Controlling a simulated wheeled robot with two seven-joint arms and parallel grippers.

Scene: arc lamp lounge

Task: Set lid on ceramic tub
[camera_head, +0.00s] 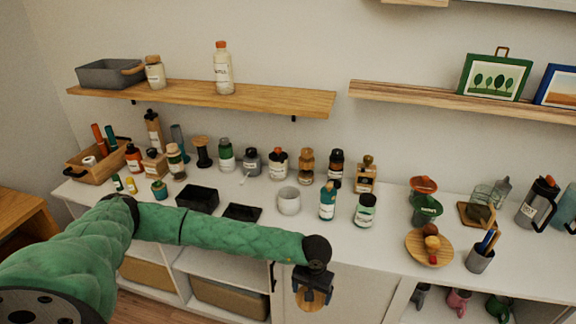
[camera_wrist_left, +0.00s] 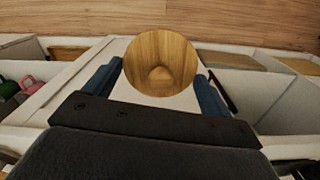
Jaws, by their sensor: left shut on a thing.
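A round wooden lid (camera_wrist_left: 160,55) with a small knob is between the blue fingers of my left gripper (camera_wrist_left: 160,88) in the left wrist view. The gripper is shut on it. My right gripper is not in view.
A black tray (camera_head: 243,212) and black box (camera_head: 197,198) stand left of the tub. A teal bottle (camera_head: 327,201) and green jar (camera_head: 365,211) stand close on its right. Several bottles line the back. The cabinet top (camera_head: 300,235) in front of the tub is clear.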

